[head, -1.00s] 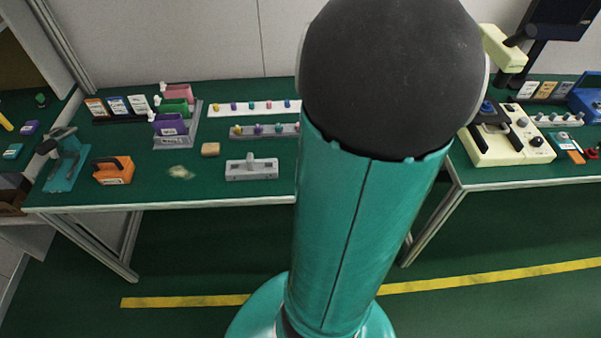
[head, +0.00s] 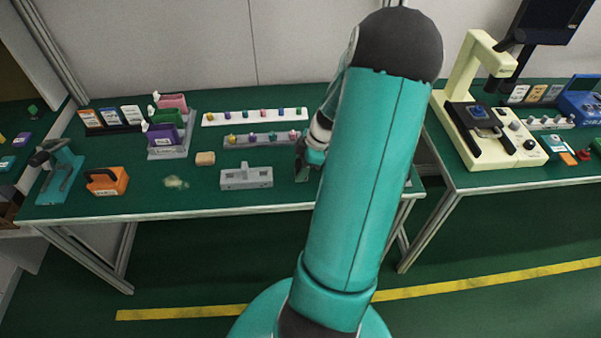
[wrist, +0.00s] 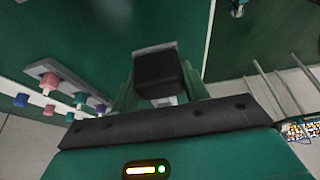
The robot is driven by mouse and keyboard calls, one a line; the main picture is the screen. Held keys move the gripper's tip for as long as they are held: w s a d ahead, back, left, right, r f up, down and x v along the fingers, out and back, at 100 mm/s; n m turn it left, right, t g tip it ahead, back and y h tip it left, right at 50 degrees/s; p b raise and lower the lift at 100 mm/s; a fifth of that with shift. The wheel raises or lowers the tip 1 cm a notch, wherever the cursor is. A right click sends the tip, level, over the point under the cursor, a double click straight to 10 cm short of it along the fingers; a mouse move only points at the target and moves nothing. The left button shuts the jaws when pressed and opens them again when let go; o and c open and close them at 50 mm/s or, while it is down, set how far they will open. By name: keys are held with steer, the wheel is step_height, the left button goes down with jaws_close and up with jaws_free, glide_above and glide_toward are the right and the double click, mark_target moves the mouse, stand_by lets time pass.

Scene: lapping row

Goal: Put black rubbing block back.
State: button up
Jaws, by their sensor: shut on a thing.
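In the wrist view the black rubbing block (wrist: 157,72) sits between the fingers of my gripper (wrist: 158,92). The gripper is shut on it. One end face of the block has a pale grey edge. In the head view my gripper (head: 309,163) is low over the right part of the left bench, partly hidden by my arm. The block is not clearly visible there. A grey slotted fixture (head: 246,179) stands on the bench to the left of the gripper. I cannot tell whether the block touches the bench.
Grey (head: 262,139) and white (head: 254,116) racks with coloured knobs stand behind. A tan block (head: 205,159), an orange tool (head: 107,181), a teal tool (head: 59,171) and a bin holder (head: 171,149) stand left. A cream machine (head: 490,134) stands on the right bench.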

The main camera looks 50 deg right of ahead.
steer(key=shift+w+d+f, duration=0.1)
steer(key=shift+f, duration=0.8)
steer(key=shift+w+d+f, duration=0.1)
steer(key=shift+f, duration=0.75)
steer(key=shift+f, duration=0.1)
steer(key=o, duration=0.9)
steer(key=v, duration=1.2)
